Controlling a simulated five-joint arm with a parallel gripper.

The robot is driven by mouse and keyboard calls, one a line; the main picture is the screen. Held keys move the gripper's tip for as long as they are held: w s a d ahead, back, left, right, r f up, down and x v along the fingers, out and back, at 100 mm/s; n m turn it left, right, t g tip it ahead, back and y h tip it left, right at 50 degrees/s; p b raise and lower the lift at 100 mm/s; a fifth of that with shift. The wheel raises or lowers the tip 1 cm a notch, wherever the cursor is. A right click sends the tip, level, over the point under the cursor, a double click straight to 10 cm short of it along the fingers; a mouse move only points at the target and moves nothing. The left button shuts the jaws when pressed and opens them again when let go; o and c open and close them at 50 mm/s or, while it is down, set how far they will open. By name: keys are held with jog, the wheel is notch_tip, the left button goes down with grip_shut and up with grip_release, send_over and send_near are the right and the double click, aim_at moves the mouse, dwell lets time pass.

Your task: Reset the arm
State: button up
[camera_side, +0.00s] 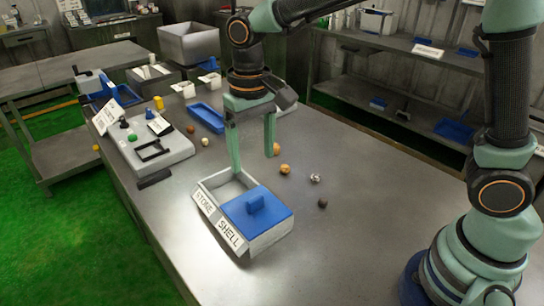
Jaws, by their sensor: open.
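My gripper (254,162) points down over the table, its two green fingers spread apart with nothing between them. The left fingertip overlaps the open compartment of a labelled box (218,225) in this view; I cannot tell whether it is inside or behind. The right fingertip hangs clear, to the right of the box. The box has a STONE label and a SHELL label on its front. A blue lid with a handle (258,212) covers the SHELL side.
Small balls lie right of the box: an orange one (285,169), a speckled one (315,178) and a dark one (323,202). A grey device with knobs (150,146) and a blue tray (206,117) stand at left. The table's front right is clear.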

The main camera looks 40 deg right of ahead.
jog(key=s+d+r+t, duration=0.2)
jog(key=s+d+r, duration=0.1)
jog(key=d, duration=0.4)
jog(key=s+d+r+t, duration=0.3)
jog(key=s+d, duration=0.3)
jog(key=d, duration=0.2)
jog(key=shift+s+d+n+t, duration=0.2)
jog(key=shift+s+n+t, duration=0.05)
jog(key=shift+n+t, duration=0.05)
